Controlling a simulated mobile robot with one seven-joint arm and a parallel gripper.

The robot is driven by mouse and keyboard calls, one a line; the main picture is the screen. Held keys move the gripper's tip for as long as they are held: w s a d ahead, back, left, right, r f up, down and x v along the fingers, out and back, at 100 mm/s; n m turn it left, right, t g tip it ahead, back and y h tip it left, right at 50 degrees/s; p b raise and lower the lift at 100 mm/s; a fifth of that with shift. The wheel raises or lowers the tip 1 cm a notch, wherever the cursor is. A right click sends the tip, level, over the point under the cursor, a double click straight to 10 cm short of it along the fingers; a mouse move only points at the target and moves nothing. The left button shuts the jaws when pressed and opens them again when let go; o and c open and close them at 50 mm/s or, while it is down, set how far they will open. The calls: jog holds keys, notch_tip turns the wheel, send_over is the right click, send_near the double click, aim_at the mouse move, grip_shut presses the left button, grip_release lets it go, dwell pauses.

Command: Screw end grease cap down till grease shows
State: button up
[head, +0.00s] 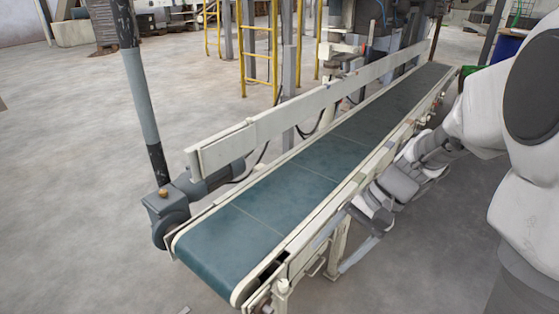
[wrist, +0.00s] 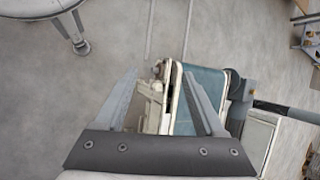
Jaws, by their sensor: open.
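A small brass-coloured cap (head: 163,191) sits on top of the grey gearbox (head: 166,214) at the near left end of the conveyor. I cannot tell whether it is the grease cap. My gripper (head: 328,258) is open and empty beside the conveyor's right side, low near its near end. In the wrist view its two fingers (wrist: 160,76) are apart, with the conveyor's end frame (wrist: 152,104) and blue-green belt (wrist: 205,90) beyond and between them. A small grey round part (wrist: 158,68) shows at that frame's corner; it is too small to identify. No grease is visible.
The conveyor belt (head: 292,192) is empty, with a cream side rail (head: 270,120) along its left. A dark and grey post (head: 140,95) stands behind the gearbox. Yellow ladders (head: 258,55) stand farther back. The floor left of and before the conveyor is clear.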

aim_at(283, 287)
jog(key=w+d+f+m+t+y+p, duration=0.1)
jog(key=w+f+m+y, duration=0.3)
jog(key=f, duration=0.4)
jog(key=w+f+m+y, duration=0.4)
jog(key=f, duration=0.4)
notch_tip(283, 287, down, 17)
jog(key=s+d+m+t+y+p, duration=0.1)
jog(key=d+m+t+y, duration=0.1)
jog(key=m+t, duration=0.65)
jog(key=shift+m+g, duration=0.25)
jog(key=b+x, duration=0.3)
jog(key=x, duration=1.4)
jog(key=shift+a+r, duration=0.1)
jog(key=shift+a, duration=0.05)
grip_shut()
